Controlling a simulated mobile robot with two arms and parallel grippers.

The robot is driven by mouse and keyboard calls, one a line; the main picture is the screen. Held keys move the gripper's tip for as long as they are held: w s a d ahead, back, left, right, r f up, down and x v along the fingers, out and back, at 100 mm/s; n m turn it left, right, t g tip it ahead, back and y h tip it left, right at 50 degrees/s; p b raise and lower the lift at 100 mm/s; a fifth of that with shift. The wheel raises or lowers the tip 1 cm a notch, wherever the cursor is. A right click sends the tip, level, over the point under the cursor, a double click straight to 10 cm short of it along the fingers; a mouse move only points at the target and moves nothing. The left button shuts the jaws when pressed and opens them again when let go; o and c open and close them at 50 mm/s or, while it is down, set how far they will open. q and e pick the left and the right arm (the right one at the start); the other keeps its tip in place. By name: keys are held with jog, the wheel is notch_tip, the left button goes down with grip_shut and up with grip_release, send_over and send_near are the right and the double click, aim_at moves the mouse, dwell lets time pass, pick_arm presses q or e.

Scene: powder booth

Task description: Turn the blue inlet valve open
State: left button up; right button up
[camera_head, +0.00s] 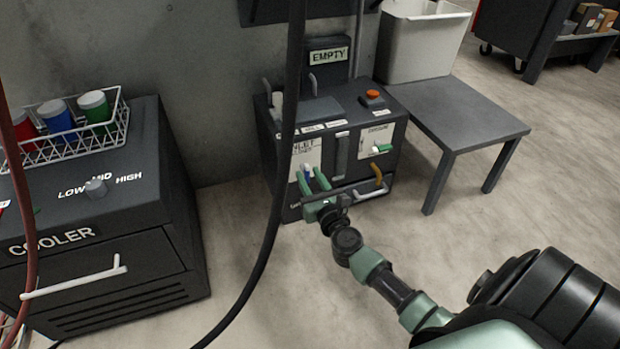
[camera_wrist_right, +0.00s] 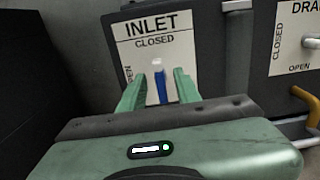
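The blue inlet valve handle (camera_wrist_right: 161,88) has a white tip and stands upright on a white plate marked INLET (camera_wrist_right: 158,40). It points up toward the word CLOSED; the word OPEN is at the plate's left edge. My right gripper (camera_wrist_right: 159,88) is open, with one green finger on each side of the handle and a gap showing on both sides. In the head view the right gripper (camera_head: 313,180) is in front of the dark machine's front panel, and the blue handle (camera_head: 306,174) shows only in small part. The handle's lower end is hidden behind the gripper body. My left gripper is not in view.
Right of the inlet plate is a DRAIN plate (camera_head: 376,140) with a green handle (camera_head: 382,149). A black hose (camera_head: 284,165) hangs in front of the machine's left side. A cooler (camera_head: 100,265) stands left.

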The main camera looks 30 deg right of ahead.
jog(key=shift+c, duration=0.3)
grip_shut()
